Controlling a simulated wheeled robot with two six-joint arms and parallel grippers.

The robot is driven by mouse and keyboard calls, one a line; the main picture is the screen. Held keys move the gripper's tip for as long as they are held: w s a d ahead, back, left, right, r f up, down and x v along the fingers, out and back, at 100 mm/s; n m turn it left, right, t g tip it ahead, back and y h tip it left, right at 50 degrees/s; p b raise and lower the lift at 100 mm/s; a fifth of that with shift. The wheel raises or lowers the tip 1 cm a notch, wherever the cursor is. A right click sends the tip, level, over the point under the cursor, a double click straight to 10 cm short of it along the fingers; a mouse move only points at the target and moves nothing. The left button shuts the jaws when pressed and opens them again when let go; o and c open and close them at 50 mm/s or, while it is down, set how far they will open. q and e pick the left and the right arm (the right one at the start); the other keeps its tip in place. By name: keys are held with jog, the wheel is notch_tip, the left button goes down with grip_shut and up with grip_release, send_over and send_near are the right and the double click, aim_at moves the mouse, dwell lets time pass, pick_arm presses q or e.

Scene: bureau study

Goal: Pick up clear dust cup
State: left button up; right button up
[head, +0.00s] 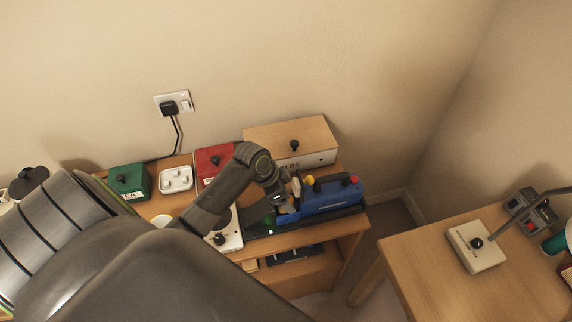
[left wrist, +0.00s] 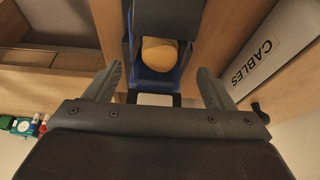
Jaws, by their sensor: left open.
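A blue handheld vacuum-like device (head: 332,197) with a red knob and a yellow part lies on a dark base (head: 345,213) near the right end of the wooden cabinet. My left gripper (head: 282,204) is at the left end of this device, with its fingers partly hidden. In the left wrist view my left gripper (left wrist: 159,78) is open, its two fingers apart on either side of the device's blue frame (left wrist: 139,78). A rounded tan part (left wrist: 158,52) shows inside that frame. I cannot clearly make out the clear dust cup. My right gripper is not in view.
A CABLES box (head: 292,141) stands behind the device; its label also shows in the left wrist view (left wrist: 268,54). A separate desk (head: 420,270) is at right.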

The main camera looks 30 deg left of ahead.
pick_arm(q)
jog(key=shift+x, duration=1.4)
jog(key=shift+s, duration=0.1)
jog(key=c, duration=1.1)
jog(key=shift+o, duration=0.2)
jog(key=shift+r, duration=0.15)
